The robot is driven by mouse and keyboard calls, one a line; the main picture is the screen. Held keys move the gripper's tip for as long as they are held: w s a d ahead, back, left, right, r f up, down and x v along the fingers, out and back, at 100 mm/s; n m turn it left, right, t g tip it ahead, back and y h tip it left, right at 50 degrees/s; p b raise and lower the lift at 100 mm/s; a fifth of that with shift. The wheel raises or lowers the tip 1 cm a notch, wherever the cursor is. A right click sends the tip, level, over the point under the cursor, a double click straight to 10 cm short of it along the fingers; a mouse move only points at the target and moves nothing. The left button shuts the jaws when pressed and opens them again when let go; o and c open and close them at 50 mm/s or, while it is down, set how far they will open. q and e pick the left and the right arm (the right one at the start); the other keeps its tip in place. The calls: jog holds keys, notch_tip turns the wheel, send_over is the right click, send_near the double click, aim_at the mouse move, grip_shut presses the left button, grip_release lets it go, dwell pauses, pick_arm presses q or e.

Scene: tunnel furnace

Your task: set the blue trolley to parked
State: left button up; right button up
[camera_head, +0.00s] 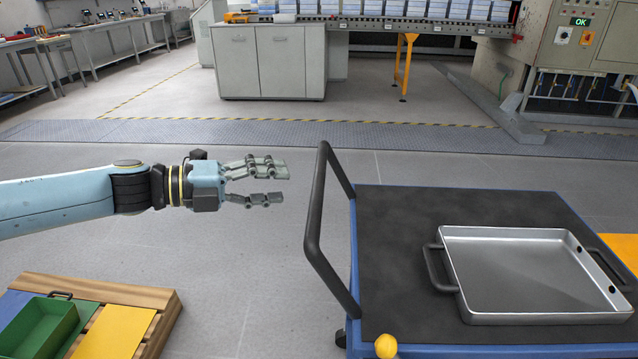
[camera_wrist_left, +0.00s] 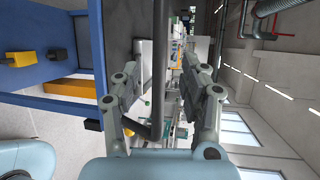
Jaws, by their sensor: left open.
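The blue trolley (camera_head: 356,265) stands at the right of the head view, with a dark mat top and a blue rim. Its black push handle (camera_head: 313,215) rises on the left side. A yellow knob (camera_head: 386,346) shows at its near left corner. My left gripper (camera_head: 284,183) is open and empty, a little left of the handle and apart from it. In the left wrist view, the dark handle bar (camera_wrist_left: 157,60) shows beyond the gap between the open fingers (camera_wrist_left: 160,88), and blue trolley frame (camera_wrist_left: 88,45) fills the left. My right gripper is out of view.
A metal tray (camera_head: 520,270) with dark handles lies on the trolley top. A wooden pallet (camera_head: 165,318) with a green bin (camera_head: 40,328) is at the near left. Grey cabinets (camera_head: 270,62) and the furnace line stand at the back. The floor between pallet and trolley is clear.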

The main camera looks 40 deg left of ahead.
aim_at(318, 183)
pick_arm(q)
jog(key=x, duration=0.8)
jog(key=shift+w+d+f, duration=0.1)
jog(key=shift+w, duration=0.2)
grip_shut()
